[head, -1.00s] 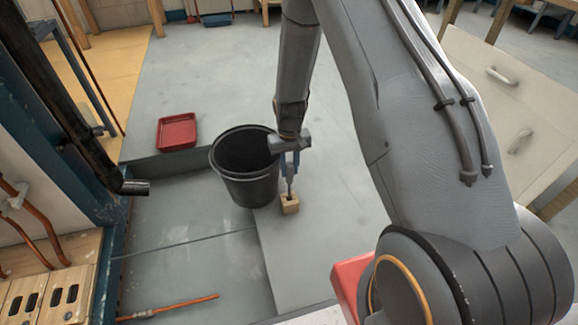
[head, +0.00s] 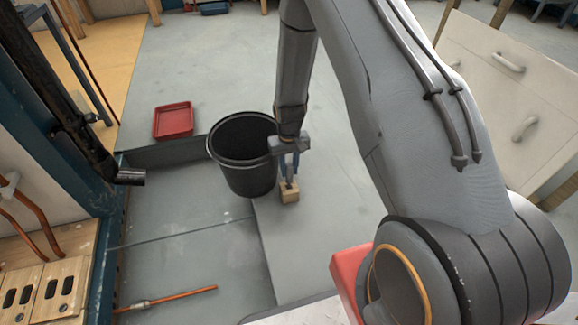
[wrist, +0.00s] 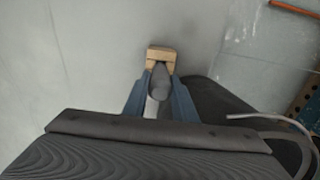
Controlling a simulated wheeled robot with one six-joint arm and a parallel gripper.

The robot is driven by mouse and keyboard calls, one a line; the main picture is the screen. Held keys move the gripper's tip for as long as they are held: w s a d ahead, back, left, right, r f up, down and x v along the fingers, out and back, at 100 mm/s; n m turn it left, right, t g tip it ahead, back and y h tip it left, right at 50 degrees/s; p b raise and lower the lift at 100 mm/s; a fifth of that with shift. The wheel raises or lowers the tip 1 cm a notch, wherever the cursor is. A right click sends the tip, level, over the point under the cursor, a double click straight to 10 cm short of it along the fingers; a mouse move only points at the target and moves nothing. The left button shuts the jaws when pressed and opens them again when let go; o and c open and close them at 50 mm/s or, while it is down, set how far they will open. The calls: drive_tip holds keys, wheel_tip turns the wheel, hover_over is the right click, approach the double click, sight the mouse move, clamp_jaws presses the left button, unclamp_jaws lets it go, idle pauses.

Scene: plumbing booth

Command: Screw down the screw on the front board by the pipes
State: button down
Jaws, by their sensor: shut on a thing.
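Copper pipes (head: 38,222) run down the wall at the lower left. Below them are wooden boards (head: 62,272) with dark slots. I cannot make out the screw.
A black bucket (head: 232,170) stands close left of my gripper. A red tray (head: 173,121) lies behind it. A dark pipe (head: 128,176) juts out at the left. A loose copper pipe (head: 180,296) lies at the front. White drawers (head: 500,95) stand at the right.

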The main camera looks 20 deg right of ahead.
drive_tip(key=shift+f, duration=0.1)
drive_tip(key=c, duration=1.4)
unclamp_jaws()
